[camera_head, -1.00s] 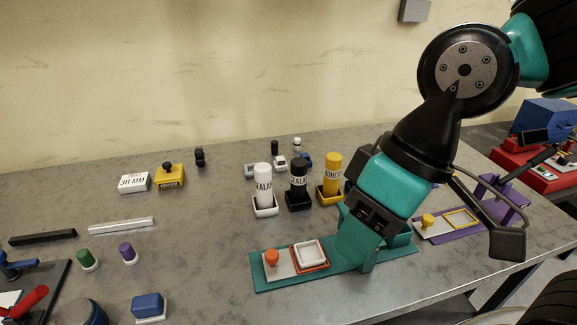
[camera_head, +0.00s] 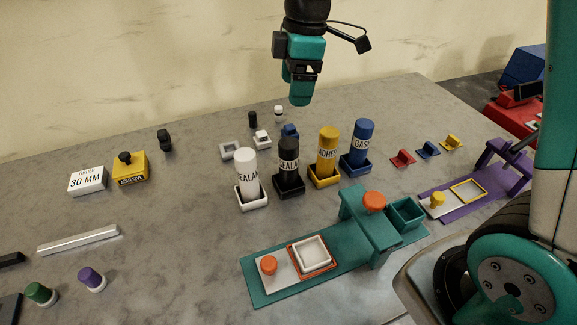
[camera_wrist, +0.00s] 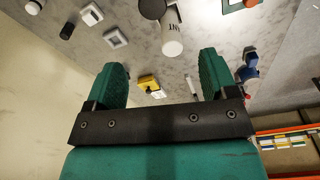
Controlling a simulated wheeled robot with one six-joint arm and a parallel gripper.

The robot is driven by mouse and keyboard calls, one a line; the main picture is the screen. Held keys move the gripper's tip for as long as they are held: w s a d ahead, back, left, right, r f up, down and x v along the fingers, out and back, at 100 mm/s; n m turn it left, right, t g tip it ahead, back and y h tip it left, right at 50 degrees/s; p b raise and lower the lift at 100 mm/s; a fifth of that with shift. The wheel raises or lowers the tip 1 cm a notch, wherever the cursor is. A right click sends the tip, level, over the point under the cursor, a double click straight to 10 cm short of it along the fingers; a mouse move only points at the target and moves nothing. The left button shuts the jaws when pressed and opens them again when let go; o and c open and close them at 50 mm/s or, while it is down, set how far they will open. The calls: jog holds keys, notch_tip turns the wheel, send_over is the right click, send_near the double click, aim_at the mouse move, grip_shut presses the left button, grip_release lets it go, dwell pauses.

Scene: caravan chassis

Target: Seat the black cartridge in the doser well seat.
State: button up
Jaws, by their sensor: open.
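The black cartridge (camera_head: 289,155) stands upright in a black holder (camera_head: 289,186), between the white and yellow cartridges. Its dark end also shows at the top of the wrist view (camera_wrist: 152,8). The teal doser (camera_head: 335,258) lies at the front, with an orange knob on its raised part. An open, square teal well (camera_head: 405,214) sits at its right end and looks empty. My gripper (camera_head: 298,98) is above the back of the table, over and behind the cartridges. It is open and empty, its two teal fingers apart in the wrist view (camera_wrist: 162,82).
White (camera_head: 248,170), yellow (camera_head: 327,148) and blue (camera_head: 361,142) cartridges stand close around the black one. A purple fixture (camera_head: 470,190) is at the right. Yellow (camera_head: 129,168) and white (camera_head: 87,180) blocks are at back left. The table's left middle is largely clear.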

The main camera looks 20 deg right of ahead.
aim_at(289, 142)
jog(key=f+p, duration=0.1)
jog(key=f, duration=0.7)
jog(key=a+f+p, duration=0.1)
jog(key=f, duration=0.2)
jog(key=shift+w+f+p, duration=0.3)
jog(key=shift+w+f, duration=0.05)
jog(key=shift+f, duration=0.05)
jog(key=shift+w+a+f+p, duration=0.15)
jog(key=shift+f+p, duration=0.45)
jog(key=shift+f, duration=0.8)
jog(key=shift+w+d+f+p, duration=0.15)
jog(key=shift+f+p, duration=0.4)
jog(key=shift+f, duration=0.8)
jog(key=shift+a, duration=0.1)
jog(key=c, duration=1.4)
grip_shut()
jog(key=shift+r, duration=0.1)
